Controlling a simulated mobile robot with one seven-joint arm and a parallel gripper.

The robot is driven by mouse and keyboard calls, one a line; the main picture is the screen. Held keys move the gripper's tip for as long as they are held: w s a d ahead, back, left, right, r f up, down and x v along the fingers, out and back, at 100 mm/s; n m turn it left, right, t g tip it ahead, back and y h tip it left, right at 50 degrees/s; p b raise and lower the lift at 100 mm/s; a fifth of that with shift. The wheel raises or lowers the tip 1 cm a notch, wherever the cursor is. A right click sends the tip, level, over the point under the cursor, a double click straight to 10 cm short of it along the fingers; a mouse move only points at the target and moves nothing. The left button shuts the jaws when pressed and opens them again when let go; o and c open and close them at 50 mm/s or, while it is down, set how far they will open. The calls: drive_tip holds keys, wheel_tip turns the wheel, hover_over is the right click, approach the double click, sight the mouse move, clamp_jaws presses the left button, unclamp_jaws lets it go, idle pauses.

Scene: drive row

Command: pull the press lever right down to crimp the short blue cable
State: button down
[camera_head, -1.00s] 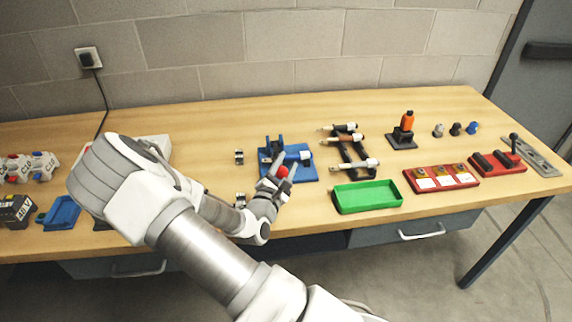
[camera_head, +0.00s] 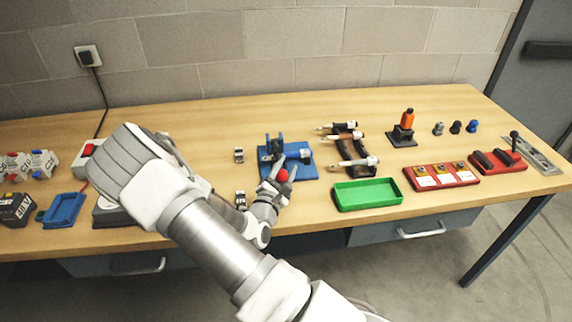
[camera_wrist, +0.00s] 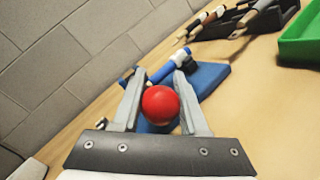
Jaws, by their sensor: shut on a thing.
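The blue press (camera_head: 306,171) stands on the bench in the middle of the head view. Its lever ends in a red ball knob (camera_head: 283,175), which shows large between the fingers in the wrist view (camera_wrist: 160,105). My gripper (camera_head: 279,170) is shut on this knob, a finger on each side. The knob is low, near the front left of the press base. The blue cable (camera_head: 298,154), with a pale end at the right, lies across the press; it also shows beyond the knob in the wrist view (camera_wrist: 165,67). The lever's shaft is mostly hidden by my fingers.
A rack (camera_head: 350,152) with several cables stands right of the press. A green tray (camera_head: 368,194) lies in front of it. Small metal clips (camera_head: 239,155) lie left of the press. A grey box with a red button (camera_head: 89,149) is at left.

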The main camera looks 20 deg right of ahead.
drive_tip(key=shift+s+f, duration=0.15)
drive_tip(key=shift+f, duration=0.3)
drive_tip(key=c, duration=0.6)
unclamp_jaws()
drive_tip(key=shift+o, duration=0.8)
drive_tip(key=shift+a+r, duration=0.1)
drive_tip(key=v, duration=1.7)
drive_tip(key=shift+a+r, duration=0.2)
drive_tip(key=shift+r, duration=0.05)
